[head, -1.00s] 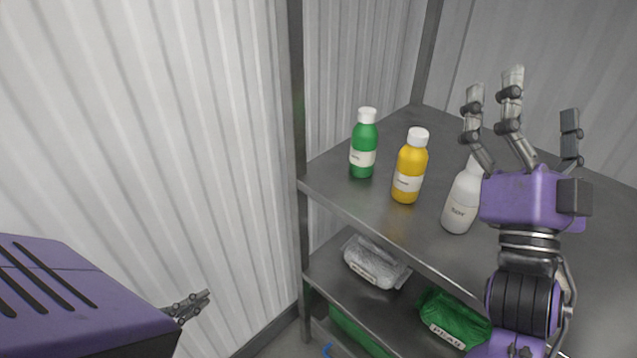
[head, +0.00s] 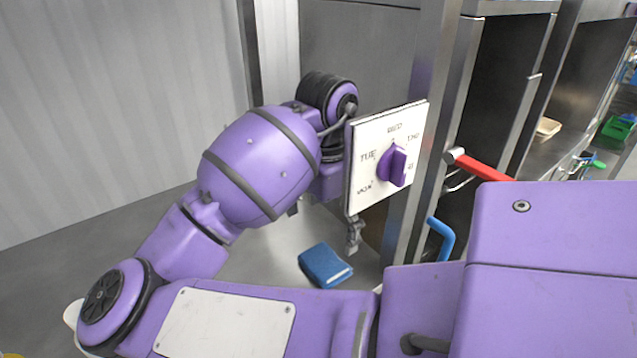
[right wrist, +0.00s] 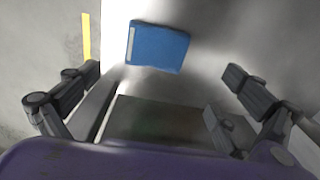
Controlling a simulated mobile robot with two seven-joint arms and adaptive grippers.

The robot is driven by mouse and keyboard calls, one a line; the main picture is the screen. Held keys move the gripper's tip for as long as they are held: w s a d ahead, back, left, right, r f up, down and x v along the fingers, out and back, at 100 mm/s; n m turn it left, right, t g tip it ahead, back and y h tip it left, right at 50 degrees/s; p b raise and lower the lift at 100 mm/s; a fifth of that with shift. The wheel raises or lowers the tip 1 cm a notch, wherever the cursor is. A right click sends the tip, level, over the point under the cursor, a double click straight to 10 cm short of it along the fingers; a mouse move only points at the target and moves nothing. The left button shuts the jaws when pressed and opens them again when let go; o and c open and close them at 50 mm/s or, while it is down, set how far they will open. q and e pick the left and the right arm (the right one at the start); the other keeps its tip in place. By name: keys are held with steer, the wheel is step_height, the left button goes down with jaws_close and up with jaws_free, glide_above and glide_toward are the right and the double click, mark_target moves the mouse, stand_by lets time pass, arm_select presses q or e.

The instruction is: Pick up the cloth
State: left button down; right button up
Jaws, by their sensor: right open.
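The blue folded cloth (head: 325,266) lies flat on a light grey surface, below the dial panel in the head view. It also shows in the right wrist view (right wrist: 157,47), at the top centre, with a pale strip along its left edge. My right gripper (head: 326,226) is partly hidden behind the dial panel and my own arm. In the right wrist view its fingers (right wrist: 158,85) are spread wide and empty. The cloth lies beyond and between them, apart from them. My left gripper is not in view.
A white dial panel (head: 361,196) with a purple knob (head: 391,166) stands close beside my right gripper. A metal post (head: 425,130), a red handle (head: 482,166) and a blue handle (head: 442,239) are to its right. The surface around the cloth looks clear.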

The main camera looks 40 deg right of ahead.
mark_target(324, 262)
steer(key=f, duration=0.2)
steer(key=f+b, duration=0.1)
steer(key=f, duration=0.4)
steer(key=shift+s+a, duration=0.35)
steer(key=shift+s, duration=0.05)
steer(key=shift+w+f, duration=0.1)
steer(key=shift+f, duration=0.35)
steer(key=c, duration=1.1)
step_height(324, 262, up, 10)
steer(key=shift+r+p, duration=0.1)
steer(key=shift+p, duration=0.75)
steer(key=shift+o, duration=1.1)
steer(key=shift+c, duration=1.1)
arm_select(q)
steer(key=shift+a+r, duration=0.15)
